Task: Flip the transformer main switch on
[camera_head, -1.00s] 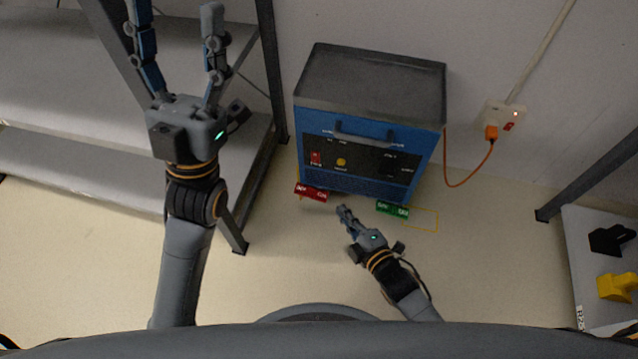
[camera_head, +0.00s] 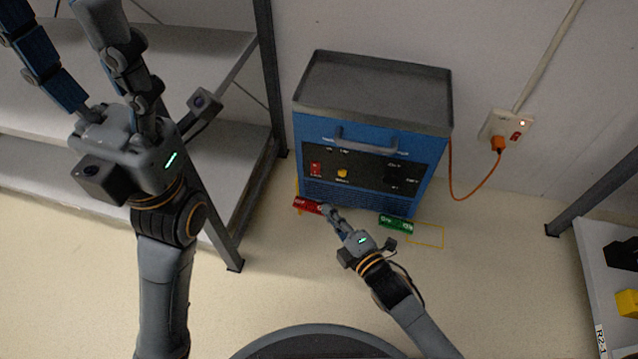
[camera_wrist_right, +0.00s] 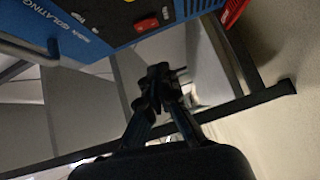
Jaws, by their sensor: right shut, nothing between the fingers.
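The transformer (camera_head: 324,132) is a blue box with a dark grey tray top and a front handle, standing by the wall. Its black front panel carries a red switch (camera_head: 316,169) at the left and a yellow knob (camera_head: 342,173). The red switch also shows in the right wrist view (camera_wrist_right: 147,25), above the fingertips and apart from them. My right gripper (camera_head: 327,211) is shut and empty, low in front of the transformer, by a red label block. In its wrist view the fingertips (camera_wrist_right: 160,76) meet. My left gripper (camera_head: 58,18) is spread open and empty, over the shelf.
The red block (camera_head: 306,205) and a green block (camera_head: 396,222) are at the transformer's foot. A wall socket (camera_head: 507,126) holds an orange plug and cable (camera_head: 484,187). A shelf (camera_head: 200,75) stands left, another at the right edge.

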